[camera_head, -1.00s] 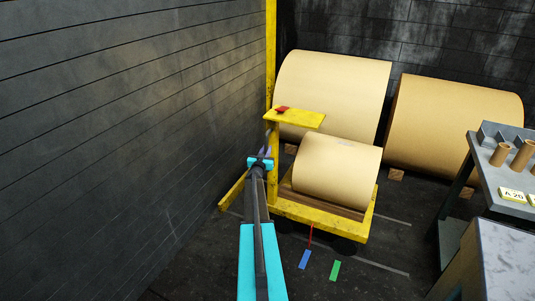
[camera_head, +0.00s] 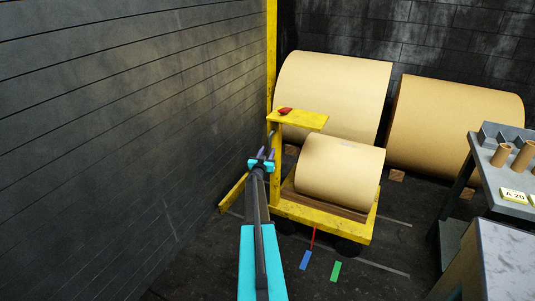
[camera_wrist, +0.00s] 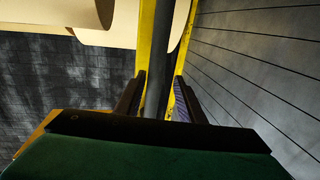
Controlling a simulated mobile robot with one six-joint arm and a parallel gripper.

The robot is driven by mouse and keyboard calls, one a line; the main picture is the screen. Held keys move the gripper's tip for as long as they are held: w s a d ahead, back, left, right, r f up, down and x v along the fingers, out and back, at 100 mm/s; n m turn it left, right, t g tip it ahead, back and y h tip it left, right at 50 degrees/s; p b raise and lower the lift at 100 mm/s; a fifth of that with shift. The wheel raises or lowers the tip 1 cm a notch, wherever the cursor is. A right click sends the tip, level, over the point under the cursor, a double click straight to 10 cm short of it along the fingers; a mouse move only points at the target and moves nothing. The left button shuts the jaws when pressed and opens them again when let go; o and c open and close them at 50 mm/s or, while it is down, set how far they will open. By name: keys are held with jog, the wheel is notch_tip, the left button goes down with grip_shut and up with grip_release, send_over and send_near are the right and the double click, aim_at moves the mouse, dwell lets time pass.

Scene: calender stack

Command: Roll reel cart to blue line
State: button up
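The yellow reel cart (camera_head: 322,224) carries a tan paper reel (camera_head: 340,172) on a wooden bed. A thin red pointer (camera_head: 313,239) hangs from its front edge. The blue line (camera_head: 305,260) is a short floor mark just below the pointer; the pointer's lower end is slightly right of the mark's middle. My gripper (camera_head: 267,154) is at the cart's yellow post, by its dark handle. In the wrist view, the dark handle bar (camera_wrist: 157,85) runs between my open fingers, with a gap visible beside the right finger.
A green floor mark (camera_head: 335,271) lies right of the blue one. Large reels (camera_head: 455,125) stand behind the cart. A red object (camera_head: 285,111) rests on the cart's upper shelf. A grey table (camera_head: 487,160) is at right; a dark wall (camera_head: 130,130) is at left.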

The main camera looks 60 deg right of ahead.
jog(key=b+v, duration=0.2)
jog(key=v, duration=1.1)
dwell(0.4)
jog(key=shift+a, duration=0.15)
dwell(0.3)
